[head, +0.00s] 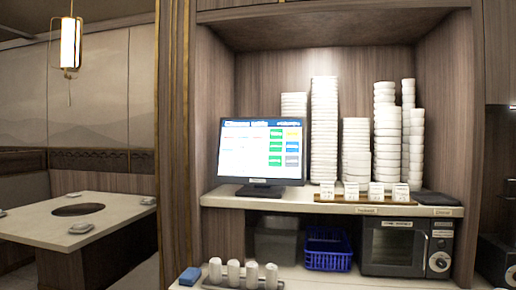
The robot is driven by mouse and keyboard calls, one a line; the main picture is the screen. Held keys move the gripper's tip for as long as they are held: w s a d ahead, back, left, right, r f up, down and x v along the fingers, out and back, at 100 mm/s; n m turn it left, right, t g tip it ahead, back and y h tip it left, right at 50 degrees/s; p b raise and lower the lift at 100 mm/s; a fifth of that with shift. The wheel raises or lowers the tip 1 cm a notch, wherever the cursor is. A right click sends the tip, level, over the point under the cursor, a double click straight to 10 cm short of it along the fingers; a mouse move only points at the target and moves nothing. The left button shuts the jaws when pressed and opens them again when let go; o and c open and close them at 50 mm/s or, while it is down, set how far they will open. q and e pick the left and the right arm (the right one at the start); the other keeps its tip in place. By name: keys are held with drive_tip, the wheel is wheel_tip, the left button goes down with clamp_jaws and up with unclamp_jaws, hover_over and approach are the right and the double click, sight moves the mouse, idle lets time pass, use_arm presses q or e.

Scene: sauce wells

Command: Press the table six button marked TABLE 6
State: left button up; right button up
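No mark reading TABLE 6 can be made out, so I cannot tell which thing is the table six button. A monitor (245,160) stands on the counter, its lit screen facing me. Several small white blocks (351,191) with tiny dark print stand in a row on a wooden strip right of the monitor. Neither of my grippers is in view.
Tall stacks of white dishes (325,130) stand behind the blocks. Below the counter (300,203) are a blue basket (328,250), a dark oven-like appliance (395,248), white cylinders (233,272) and a blue block (190,276). A dining table (120,205) is at left.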

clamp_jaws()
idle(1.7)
